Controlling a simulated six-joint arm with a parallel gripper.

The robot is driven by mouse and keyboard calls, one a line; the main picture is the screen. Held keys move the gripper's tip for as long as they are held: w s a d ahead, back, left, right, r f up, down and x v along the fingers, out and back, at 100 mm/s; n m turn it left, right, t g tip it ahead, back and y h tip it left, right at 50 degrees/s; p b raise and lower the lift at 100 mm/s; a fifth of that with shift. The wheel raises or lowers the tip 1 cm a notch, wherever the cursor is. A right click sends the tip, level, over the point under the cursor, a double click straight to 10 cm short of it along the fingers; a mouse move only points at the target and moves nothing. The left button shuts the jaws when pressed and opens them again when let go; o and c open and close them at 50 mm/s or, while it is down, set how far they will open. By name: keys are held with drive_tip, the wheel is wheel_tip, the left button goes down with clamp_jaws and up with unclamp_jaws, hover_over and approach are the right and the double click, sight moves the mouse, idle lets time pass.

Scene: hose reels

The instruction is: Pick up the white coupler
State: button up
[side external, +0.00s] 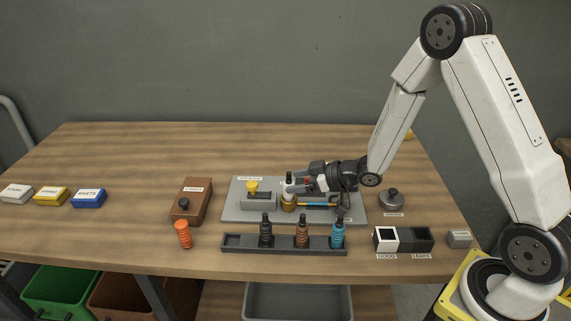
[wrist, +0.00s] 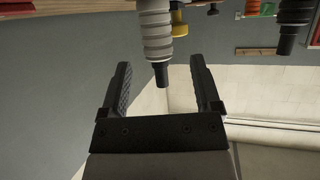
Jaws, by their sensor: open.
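My gripper (wrist: 160,68) is open with a finger on either side of the tip, and gaps show on both sides. In the side view my gripper (side external: 305,184) reaches in from the right, close beside the coupler.
A dark rack (side external: 284,245) in front holds black, brown and blue couplers. A yellow-topped part (side external: 252,187) is on the plate. White and black bins (side external: 403,239) stand at right. The table's back left is clear.

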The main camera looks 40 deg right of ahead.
sight(291, 183)
drive_tip(key=shift+f+x, duration=0.2)
drive_tip(key=shift+x, duration=2.3)
clamp_jaws()
